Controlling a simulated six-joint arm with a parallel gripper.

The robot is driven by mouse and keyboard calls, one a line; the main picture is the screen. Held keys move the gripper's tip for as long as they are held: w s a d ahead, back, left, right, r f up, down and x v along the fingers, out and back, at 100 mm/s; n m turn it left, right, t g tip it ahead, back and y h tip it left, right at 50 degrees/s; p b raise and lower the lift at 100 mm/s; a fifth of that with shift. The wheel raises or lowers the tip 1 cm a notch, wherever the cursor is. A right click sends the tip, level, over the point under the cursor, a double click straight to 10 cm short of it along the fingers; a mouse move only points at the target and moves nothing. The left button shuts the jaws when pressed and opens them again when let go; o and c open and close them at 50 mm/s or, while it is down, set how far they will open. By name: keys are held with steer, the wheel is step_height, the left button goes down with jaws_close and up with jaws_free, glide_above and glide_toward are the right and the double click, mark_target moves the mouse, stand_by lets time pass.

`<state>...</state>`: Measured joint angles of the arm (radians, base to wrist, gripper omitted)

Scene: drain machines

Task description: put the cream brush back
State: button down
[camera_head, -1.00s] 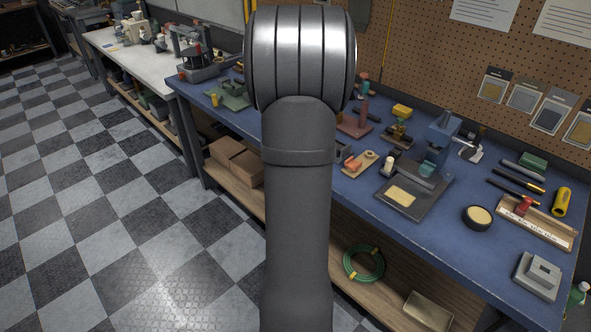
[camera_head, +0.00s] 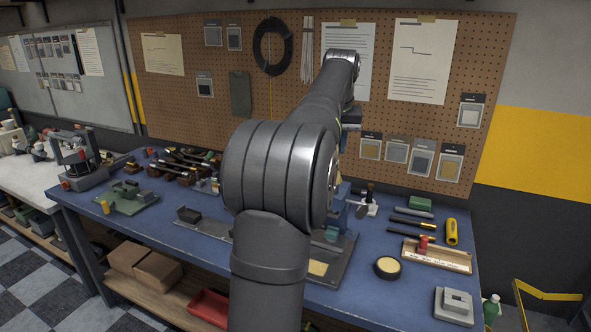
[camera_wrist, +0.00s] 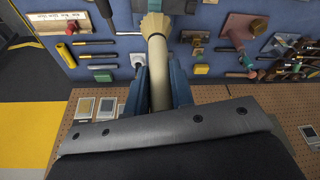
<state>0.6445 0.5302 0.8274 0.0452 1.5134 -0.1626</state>
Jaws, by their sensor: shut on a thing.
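In the wrist view the cream brush (camera_wrist: 158,52) stands between the two blue fingers of my gripper (camera_wrist: 158,72), which is shut on its pale handle. Its flared straw-coloured bristles point toward the top of that view, over the blue bench. The lower end of the handle is hidden by the gripper body. In the head view my arm crosses the middle, and the brush cannot be made out there. A cluster of long dark-handled tools (camera_head: 184,166) lies at the back left of the bench; it also shows at the right of the wrist view (camera_wrist: 293,68).
The blue bench (camera_head: 375,232) holds a wooden tray (camera_head: 437,259) with a red-topped piece, a round tin (camera_head: 387,267), a grey block (camera_head: 453,306), a yellow-handled tool (camera_head: 451,231) and a green box (camera_head: 420,203). A pegboard (camera_head: 285,90) rises behind. My arm hides the bench's middle.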

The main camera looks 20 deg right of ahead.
steer(key=s+d+r, duration=0.5)
steer(key=s+d, duration=0.3)
steer(key=s+f, duration=0.2)
steer(key=f, duration=0.9)
steer(key=s+a+f, duration=0.1)
steer(key=s+f, duration=0.2)
steer(key=f, duration=0.8)
steer(key=s+a+f, duration=0.1)
steer(key=s+f, duration=0.2)
steer(key=f, duration=0.8)
steer(key=shift+a+m, duration=0.25)
steer(key=shift+m, duration=0.15)
steer(key=shift+s+f, duration=0.1)
steer(key=shift+f, duration=0.55)
steer(key=c, duration=1.2)
jaws_free()
steer(key=shift+o, duration=0.2)
steer(key=shift+r, duration=0.1)
